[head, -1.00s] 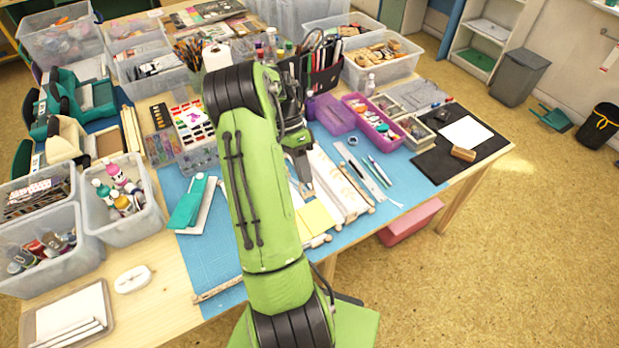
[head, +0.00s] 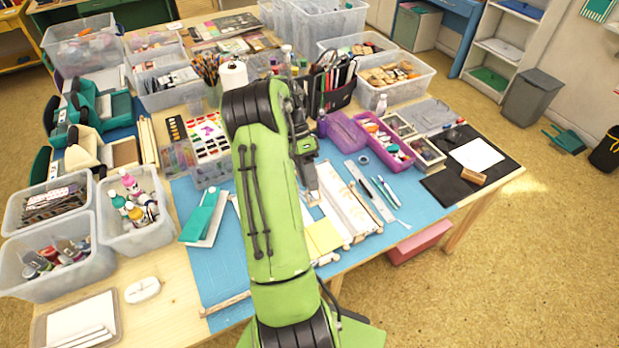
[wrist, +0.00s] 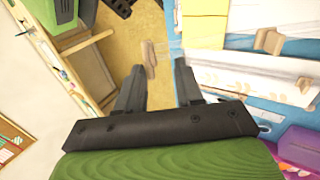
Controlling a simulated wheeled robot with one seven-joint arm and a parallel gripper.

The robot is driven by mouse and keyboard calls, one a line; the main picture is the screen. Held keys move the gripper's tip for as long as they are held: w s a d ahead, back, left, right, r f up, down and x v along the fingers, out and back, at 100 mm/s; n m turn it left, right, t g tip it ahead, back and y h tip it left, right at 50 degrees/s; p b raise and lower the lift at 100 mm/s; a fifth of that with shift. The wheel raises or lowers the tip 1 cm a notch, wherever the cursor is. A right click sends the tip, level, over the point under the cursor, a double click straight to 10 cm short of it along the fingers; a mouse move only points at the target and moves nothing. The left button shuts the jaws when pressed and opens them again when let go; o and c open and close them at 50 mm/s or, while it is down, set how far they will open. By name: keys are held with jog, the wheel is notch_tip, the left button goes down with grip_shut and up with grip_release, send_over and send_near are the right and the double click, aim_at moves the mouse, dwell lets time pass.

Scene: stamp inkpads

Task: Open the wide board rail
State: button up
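White rails or boards with small wooden knobs lie side by side on the blue mat (head: 218,268) in the head view. The wide white one (head: 347,208) is just right of my gripper (head: 312,188). In the wrist view a white board (wrist: 245,84) with wooden pieces lies right of my gripper (wrist: 160,75). I cannot tell for certain that this is the wide board rail. The two fingers are apart with nothing between them. My gripper is above the boards, and contact is not visible. My arm hides part of the mat and boards in the head view.
A yellow pad (head: 324,237) lies near the boards' front end. Pens and a ruler (head: 371,190) lie to the right, near a purple tray (head: 392,150). A black mat (head: 447,187) holds a wooden block (head: 473,175). Clear bins (head: 136,235) crowd the left.

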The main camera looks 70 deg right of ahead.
jog(key=shift+s+a+r, duration=0.1)
jog(key=shift+s+a, duration=0.05)
jog(key=shift+s, duration=0.05)
jog(key=p+v, duration=0.8)
jog(key=v, duration=0.7)
jog(key=shift+w+r, duration=0.2)
jog(key=shift+r, duration=0.15)
jog(key=shift+f, duration=0.1)
